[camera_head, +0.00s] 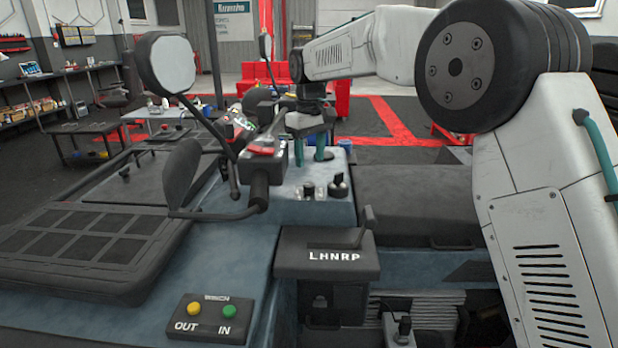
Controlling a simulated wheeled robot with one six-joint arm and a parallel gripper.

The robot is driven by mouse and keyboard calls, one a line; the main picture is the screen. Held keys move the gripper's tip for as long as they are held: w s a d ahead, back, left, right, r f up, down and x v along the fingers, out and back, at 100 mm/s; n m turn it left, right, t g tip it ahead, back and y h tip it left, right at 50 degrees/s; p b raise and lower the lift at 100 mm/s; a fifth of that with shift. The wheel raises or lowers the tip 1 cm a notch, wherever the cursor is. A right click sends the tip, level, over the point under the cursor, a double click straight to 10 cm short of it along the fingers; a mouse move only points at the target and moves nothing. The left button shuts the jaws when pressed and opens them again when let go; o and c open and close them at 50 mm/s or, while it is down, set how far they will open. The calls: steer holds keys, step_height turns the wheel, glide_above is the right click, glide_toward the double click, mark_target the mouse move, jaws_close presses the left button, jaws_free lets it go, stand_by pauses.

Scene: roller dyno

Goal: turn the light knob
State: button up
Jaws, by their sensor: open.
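A small black knob (338,187) stands on the blue dash panel (290,212) of the vehicle, beside small black switches (308,190). It may be the light knob; I cannot read a label at this size. My gripper (317,150) points down above the far part of the panel, behind and slightly left of the knob. Its teal fingers are open and apart from the knob. Nothing shows between them. The near finger tips are partly hidden by the handlebar parts.
The handlebar (259,190) with a red switch stands just left of my gripper, with mirrors (172,63) on it. The shifter box marked LHNRP (327,255) is in front. A winch button plate (212,318) lies at the lower left. My arm fills the right side.

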mark_target(309, 184)
steer(key=shift+a+f, duration=0.15)
steer(key=shift+f, duration=0.25)
step_height(309, 184, down, 7)
steer(key=shift+f, duration=0.1)
steer(key=c, duration=1)
